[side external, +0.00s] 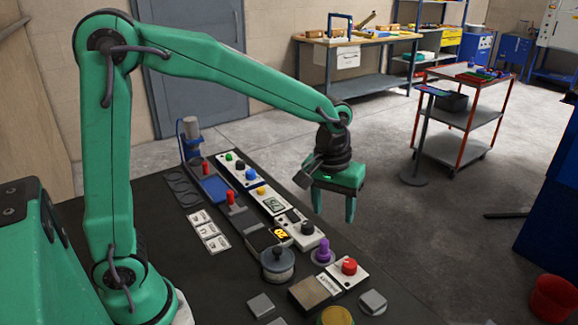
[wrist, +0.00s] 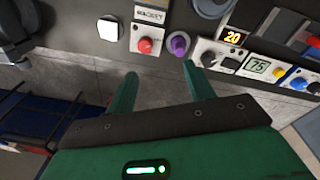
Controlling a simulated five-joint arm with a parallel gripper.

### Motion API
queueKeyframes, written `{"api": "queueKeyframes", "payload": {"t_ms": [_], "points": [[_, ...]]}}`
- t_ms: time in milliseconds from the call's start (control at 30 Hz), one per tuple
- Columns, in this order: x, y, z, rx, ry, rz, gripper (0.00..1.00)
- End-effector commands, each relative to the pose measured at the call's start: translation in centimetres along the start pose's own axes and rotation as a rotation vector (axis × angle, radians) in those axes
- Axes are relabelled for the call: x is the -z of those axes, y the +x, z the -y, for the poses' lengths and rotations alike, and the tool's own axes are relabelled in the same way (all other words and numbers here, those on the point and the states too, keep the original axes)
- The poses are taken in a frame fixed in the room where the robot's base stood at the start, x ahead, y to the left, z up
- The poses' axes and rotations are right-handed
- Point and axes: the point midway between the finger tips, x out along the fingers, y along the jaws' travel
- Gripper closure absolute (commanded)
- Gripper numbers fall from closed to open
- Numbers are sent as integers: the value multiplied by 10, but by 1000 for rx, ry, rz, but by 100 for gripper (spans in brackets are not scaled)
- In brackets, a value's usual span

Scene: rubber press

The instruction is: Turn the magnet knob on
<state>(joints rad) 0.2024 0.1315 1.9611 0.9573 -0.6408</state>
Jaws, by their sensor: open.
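A red knob (side external: 349,266) sits on a white box at the near right edge of the dark table. It also shows in the wrist view (wrist: 145,46), under a small label that seems to read MAGNET, though the print is hard to make out. My gripper (side external: 334,209) is open and empty, pointing down beyond the table's right edge, apart from the knob. In the wrist view my two green fingers (wrist: 160,82) are spread over the grey floor, with the red knob above them in the picture.
A purple knob (side external: 323,250) stands close to the red one. A white box with a black knob (side external: 307,228), an orange display (side external: 281,233) and a round dial (side external: 277,262) are nearby. The air around my gripper is free.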

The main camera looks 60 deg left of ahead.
Motion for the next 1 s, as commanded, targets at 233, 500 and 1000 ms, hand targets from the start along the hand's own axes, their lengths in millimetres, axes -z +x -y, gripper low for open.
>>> {"api": "queueKeyframes", "payload": {"t_ms": [233,500,1000], "points": [[11,46,-32,55,-90,67,47],[14,75,-48,90,-145,99,47],[13,89,-48,94,-151,103,47]]}}
